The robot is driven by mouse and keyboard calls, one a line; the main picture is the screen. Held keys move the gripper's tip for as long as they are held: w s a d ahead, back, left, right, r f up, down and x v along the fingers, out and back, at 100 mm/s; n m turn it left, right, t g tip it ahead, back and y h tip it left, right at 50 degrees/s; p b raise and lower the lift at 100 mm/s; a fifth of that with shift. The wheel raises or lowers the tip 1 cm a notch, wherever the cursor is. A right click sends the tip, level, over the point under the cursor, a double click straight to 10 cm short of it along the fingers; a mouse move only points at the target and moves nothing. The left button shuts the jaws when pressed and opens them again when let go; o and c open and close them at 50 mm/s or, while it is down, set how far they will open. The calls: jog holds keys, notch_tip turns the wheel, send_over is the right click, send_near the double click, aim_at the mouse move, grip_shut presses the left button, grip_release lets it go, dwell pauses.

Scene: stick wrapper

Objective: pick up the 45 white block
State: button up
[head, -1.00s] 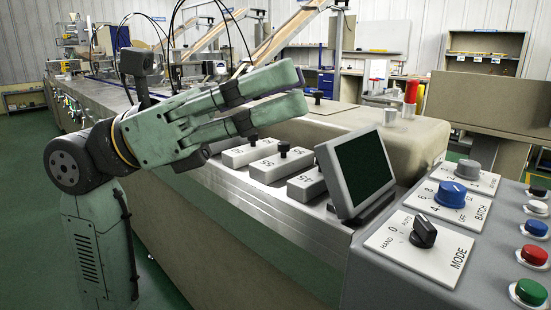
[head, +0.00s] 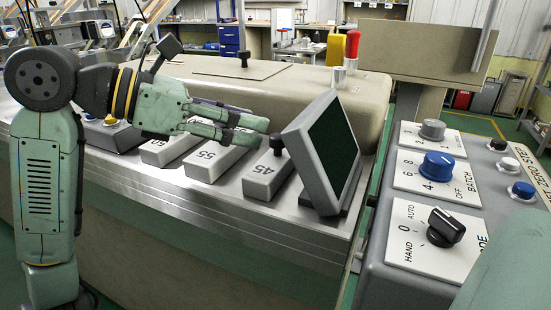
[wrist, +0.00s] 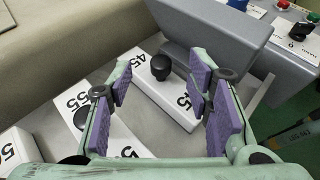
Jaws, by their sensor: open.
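The 45 white block (head: 266,177) is a flat white slab with a black knob on top, on the metal deck just left of the tilted screen. In the wrist view, the 45 block (wrist: 150,88) lies between and beyond the fingers, its knob between the fingertips. My gripper (head: 268,133) is open and empty, its fingers pointing right toward the block's knob from the left. The gripper also shows in the wrist view (wrist: 162,75) with purple finger pads. I cannot tell whether a fingertip touches the knob.
The 55 block (head: 208,158) and 50 block (head: 166,150) stand left of the 45 block. The dark screen (head: 326,151) stands close on its right. A control panel with a blue batch knob (head: 438,166) and black mode knob (head: 445,228) is at right.

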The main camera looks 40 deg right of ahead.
aim_at(271, 137)
jog(key=x, duration=0.3)
jog(key=f+p+x, duration=0.1)
jog(key=x, duration=0.1)
jog(key=shift+s+f, duration=0.1)
jog(key=shift+f, duration=0.1)
jog(key=shift+a, duration=0.1)
grip_shut()
dwell(0.4)
